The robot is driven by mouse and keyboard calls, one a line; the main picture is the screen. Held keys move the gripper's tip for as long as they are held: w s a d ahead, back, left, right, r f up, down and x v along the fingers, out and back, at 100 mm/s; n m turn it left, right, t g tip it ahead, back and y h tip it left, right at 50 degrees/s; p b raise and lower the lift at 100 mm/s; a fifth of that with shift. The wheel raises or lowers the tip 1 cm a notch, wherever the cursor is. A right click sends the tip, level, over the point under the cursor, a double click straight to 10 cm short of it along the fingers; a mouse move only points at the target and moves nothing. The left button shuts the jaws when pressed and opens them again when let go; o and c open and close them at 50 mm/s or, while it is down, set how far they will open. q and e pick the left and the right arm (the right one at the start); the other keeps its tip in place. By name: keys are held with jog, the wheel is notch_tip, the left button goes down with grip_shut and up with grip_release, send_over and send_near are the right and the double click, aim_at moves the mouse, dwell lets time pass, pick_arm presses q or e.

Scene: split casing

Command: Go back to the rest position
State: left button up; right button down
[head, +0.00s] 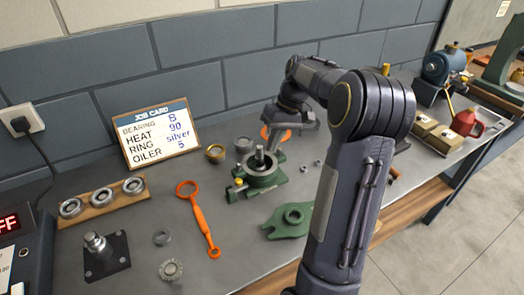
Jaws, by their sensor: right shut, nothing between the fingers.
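My right arm comes in from the lower right and bends over the bench. My right gripper (281,138) points down, shut and empty, above the back of the bench. It is just to the right of and behind the green casing half (262,178), which has a shaft standing up in it. An orange part (268,133) shows partly behind the gripper. A flat green casing cover (290,220) lies in front, apart from the casing half. My left gripper is not in view.
A job card (158,133) leans near the wall. Several ring bearings (103,197) sit on a wooden rack. An orange ring tool (199,218), a black-based post (104,254) and a gear (170,270) lie on the bench. A red oiler (466,122) and a blue machine (443,66) stand right.

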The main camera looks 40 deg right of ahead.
jog(key=shift+d, duration=0.1)
jog(key=shift+r, duration=0.1)
dwell(0.5)
jog(key=s+a+r+t, duration=0.1)
jog(key=s+a+r, duration=0.1)
jog(key=s+a, duration=0.4)
jog(key=s+a+r+t, duration=0.2)
jog(key=s+a, duration=0.1)
jog(key=a, duration=0.6)
jog(key=s+a+f, duration=0.2)
jog(key=s+a, duration=0.2)
jog(key=s+a+f+n+t, duration=0.1)
jog(key=s+a+f, duration=0.1)
jog(key=s+a, duration=0.3)
jog(key=shift+s+f+t, duration=0.2)
jog(key=shift+f+t, duration=0.1)
jog(key=shift+f, duration=0.1)
